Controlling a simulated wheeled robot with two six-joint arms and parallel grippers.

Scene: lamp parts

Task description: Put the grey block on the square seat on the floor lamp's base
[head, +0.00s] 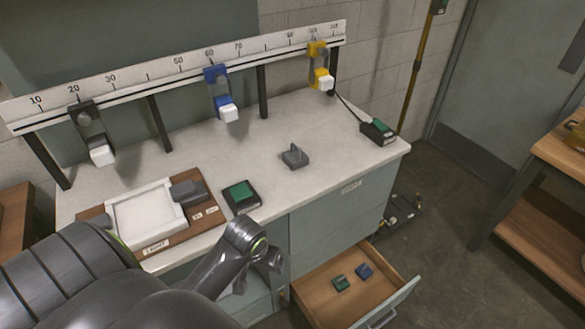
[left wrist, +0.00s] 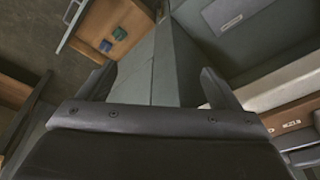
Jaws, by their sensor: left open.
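A grey block (head: 295,157) with a raised grip sits upright on the pale worktop, right of the middle in the head view. The floor lamp's dark base (head: 404,214) stands on the floor beyond the cabinet's right end. It has small brass-coloured parts, and its square seat is too small to make out. The lamp's yellow pole (head: 408,95) rises behind the bench. My left gripper (head: 272,264) is in front of the cabinet, below the worktop edge and apart from the block. Its fingers (left wrist: 157,85) are spread and empty in the left wrist view. My right gripper is not in view.
An open drawer (head: 312,277) holds a green block (head: 341,283) and a blue block (head: 364,271). A white tray (head: 146,215), a green-topped pad (head: 241,196) and a cabled green-topped box (head: 378,132) are on the worktop. A ruled rail (head: 180,72) with three clamps spans the back.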

